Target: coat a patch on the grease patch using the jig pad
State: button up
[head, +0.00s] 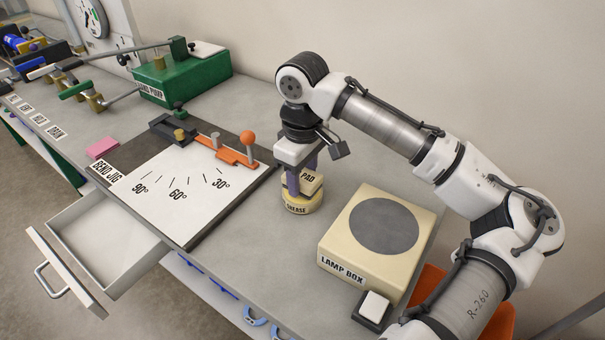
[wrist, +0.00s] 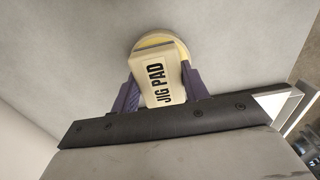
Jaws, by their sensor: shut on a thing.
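The jig pad (wrist: 155,82) is a cream block with black lettering, held between the purple fingers of my gripper (wrist: 158,88). In the head view my gripper (head: 303,182) points down and is shut on the pad (head: 311,184). The grease patch (head: 297,207) is a round cream and yellow piece labelled GREASE on the bench, directly below the pad. In the wrist view its yellow round edge (wrist: 158,38) shows behind the pad. The pad appears to be at or just above the grease; I cannot tell whether they touch.
The lamp box (head: 345,268) stands right of the grease, with a small white-topped block (head: 373,308) in front. The bend jig board (head: 200,228) lies left, with an orange lever (head: 235,156). A pink block (head: 102,147), green hand pump (head: 185,78) and open drawer (head: 75,283) are farther left.

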aim_at(302, 176)
jog(key=shift+f, duration=0.55)
dwell(1.8)
notch_tip(302, 176, up, 7)
jog(key=p, duration=0.7)
jog(key=shift+r, duration=0.1)
jog(key=shift+s, duration=0.1)
dwell(0.7)
